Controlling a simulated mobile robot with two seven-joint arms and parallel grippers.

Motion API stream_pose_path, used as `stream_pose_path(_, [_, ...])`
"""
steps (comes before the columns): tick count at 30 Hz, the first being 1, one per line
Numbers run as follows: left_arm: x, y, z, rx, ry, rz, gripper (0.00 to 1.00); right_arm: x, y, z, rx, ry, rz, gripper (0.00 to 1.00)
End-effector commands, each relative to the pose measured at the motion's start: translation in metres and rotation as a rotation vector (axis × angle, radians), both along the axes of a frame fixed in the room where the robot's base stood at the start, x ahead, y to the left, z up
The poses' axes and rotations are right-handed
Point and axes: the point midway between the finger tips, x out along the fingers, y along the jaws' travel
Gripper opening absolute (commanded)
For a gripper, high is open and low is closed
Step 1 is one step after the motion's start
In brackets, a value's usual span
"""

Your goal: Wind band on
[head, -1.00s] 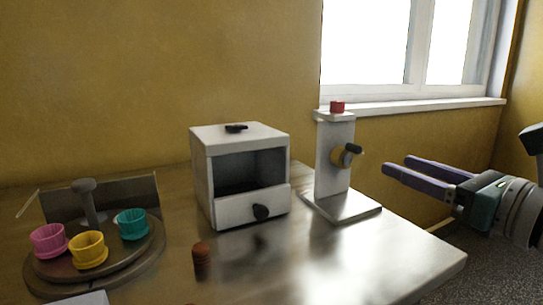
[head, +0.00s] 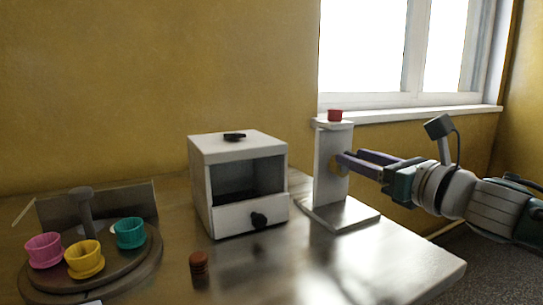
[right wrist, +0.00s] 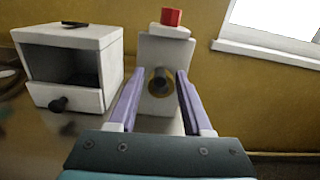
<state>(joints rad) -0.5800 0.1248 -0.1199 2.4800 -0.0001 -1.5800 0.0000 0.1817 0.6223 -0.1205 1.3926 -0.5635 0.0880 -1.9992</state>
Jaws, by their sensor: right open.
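A white upright stand (head: 331,178) on a flat base stands on the metal table, with a red block (head: 335,115) on its top. A yellow hub with a dark crank knob sits on the stand's face; in the right wrist view the knob (right wrist: 159,82) shows end-on. My right gripper (head: 345,160) is open, its two purple fingers reaching the hub from the right. In the right wrist view the fingers (right wrist: 157,78) lie to either side of the knob, with a gap on each side. My left gripper is not in view.
A white open-front box (head: 218,220) with a drawer and black knob stands left of the stand. A round turntable (head: 115,278) holds pink, yellow and teal cups. The table's right edge is close to the stand.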

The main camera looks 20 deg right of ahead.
Motion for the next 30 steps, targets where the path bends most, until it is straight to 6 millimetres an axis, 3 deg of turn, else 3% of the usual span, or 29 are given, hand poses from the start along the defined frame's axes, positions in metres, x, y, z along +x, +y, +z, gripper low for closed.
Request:
stream_pose_path(3, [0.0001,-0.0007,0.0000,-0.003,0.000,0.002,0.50,-0.0001,0.0001,0.0000,0.001,0.000,0.000,0.48])
stream_pose_path(16, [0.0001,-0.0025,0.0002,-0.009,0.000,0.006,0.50,-0.0003,0.0001,0.0001,0.001,0.000,0.000,0.00])
stream_pose_path(30, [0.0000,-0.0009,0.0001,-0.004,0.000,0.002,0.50,-0.0003,-0.0001,0.0003,0.005,-0.001,0.000,0.00])
